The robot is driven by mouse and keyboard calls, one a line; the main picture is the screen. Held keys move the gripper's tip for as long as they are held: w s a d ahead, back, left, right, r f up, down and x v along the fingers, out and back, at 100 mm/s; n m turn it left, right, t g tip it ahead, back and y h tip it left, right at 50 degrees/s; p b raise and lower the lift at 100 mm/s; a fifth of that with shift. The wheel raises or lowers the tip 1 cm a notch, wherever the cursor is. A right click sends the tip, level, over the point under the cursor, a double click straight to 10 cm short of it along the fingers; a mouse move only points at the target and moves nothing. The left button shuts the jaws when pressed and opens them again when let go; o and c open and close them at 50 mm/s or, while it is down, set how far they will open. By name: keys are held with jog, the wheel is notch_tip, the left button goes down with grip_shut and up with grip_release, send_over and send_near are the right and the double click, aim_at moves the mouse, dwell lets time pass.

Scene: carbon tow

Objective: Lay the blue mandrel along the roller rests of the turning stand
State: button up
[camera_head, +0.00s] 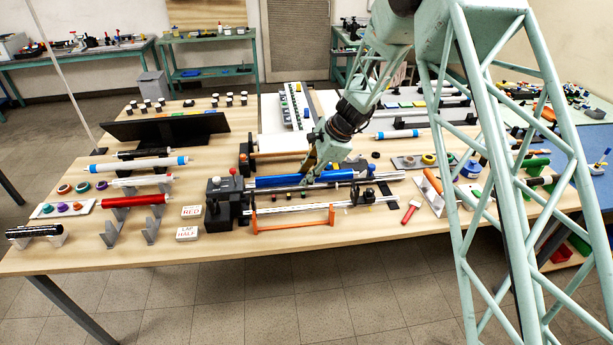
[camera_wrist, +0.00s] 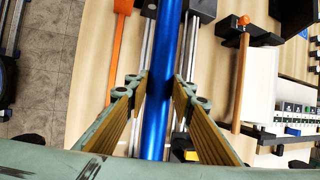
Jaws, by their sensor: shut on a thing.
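The blue mandrel (camera_head: 275,182) lies lengthwise over the turning stand (camera_head: 222,200), roughly parallel to its silver rails. In the wrist view the mandrel (camera_wrist: 157,110) runs up the middle between my gripper's fingers, with the rails on either side beneath it. My gripper (camera_head: 312,177) is shut on the mandrel around its middle; it also shows in the wrist view (camera_wrist: 160,95). The stand's black headstock is at the mandrel's left end. The roller rests are mostly hidden under the mandrel, and I cannot tell whether the mandrel touches them.
An orange-ended frame (camera_head: 292,226) stands along the stand's front. Cards reading RED (camera_head: 191,211) and LAP HALF (camera_head: 187,233) lie left of it. A red roller (camera_head: 135,200) and a white-blue roller (camera_head: 137,164) rest on holders at left. A red-handled tool (camera_head: 410,212) lies at right.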

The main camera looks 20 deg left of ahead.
jog(key=shift+f+b, duration=2.55)
jog(key=shift+f, duration=0.7)
jog(key=shift+f+b, duration=0.55)
jog(key=shift+f, duration=0.1)
jog(key=o, duration=1.1)
jog(key=v, duration=1.2)
